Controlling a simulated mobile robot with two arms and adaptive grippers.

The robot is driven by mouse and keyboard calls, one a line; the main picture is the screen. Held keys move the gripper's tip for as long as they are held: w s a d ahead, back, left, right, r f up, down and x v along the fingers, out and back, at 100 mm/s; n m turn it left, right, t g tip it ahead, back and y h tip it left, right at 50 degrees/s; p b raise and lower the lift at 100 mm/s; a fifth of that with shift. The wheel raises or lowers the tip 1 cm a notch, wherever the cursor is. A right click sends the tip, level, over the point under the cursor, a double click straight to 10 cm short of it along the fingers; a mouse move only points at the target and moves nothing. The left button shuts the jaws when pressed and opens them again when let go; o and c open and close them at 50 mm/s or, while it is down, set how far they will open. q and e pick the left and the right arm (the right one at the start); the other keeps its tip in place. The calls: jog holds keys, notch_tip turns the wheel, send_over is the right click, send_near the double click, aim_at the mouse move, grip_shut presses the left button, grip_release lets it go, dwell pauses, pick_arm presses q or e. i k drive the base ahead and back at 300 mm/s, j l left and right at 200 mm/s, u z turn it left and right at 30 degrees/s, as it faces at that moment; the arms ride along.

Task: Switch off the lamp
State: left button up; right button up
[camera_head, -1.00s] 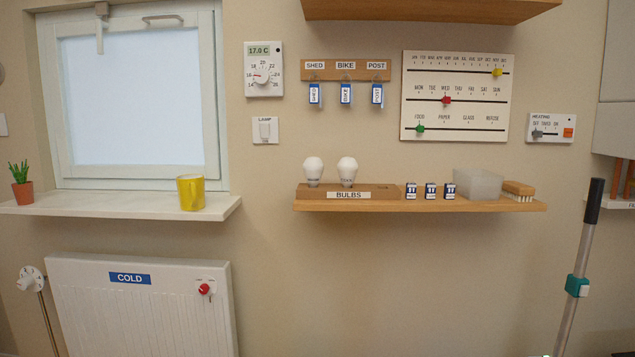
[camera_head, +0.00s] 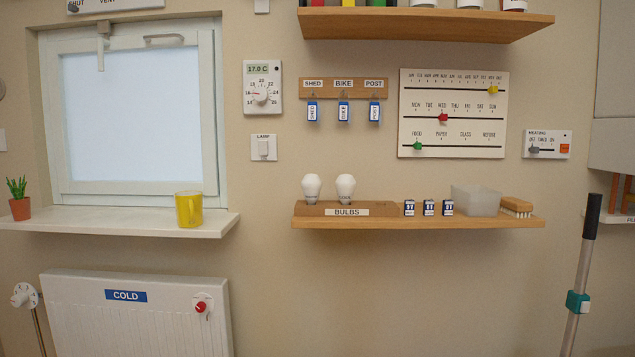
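The lamp switch (camera_head: 263,148) is a small white wall plate with a rocker, under a "LAMP" label. It is on the wall below the thermostat and right of the window. Whether the rocker is tipped up or down is too small to tell. No lamp is clearly visible. Neither of my grippers shows in the head view.
A thermostat (camera_head: 262,87) is above the switch. Key hooks (camera_head: 343,88) and a slider board (camera_head: 453,114) are to the right. A shelf (camera_head: 480,222) with bulbs juts out lower right. A windowsill (camera_head: 110,226) holds a yellow mug (camera_head: 189,209). The wall before the switch is clear.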

aim_at(263, 145)
jog(key=i+j, duration=0.15)
jog(key=i, duration=0.35)
jog(key=i+j, duration=0.15)
jog(key=i, duration=0.35)
jog(key=i+j, duration=0.1)
jog(key=i, duration=0.4)
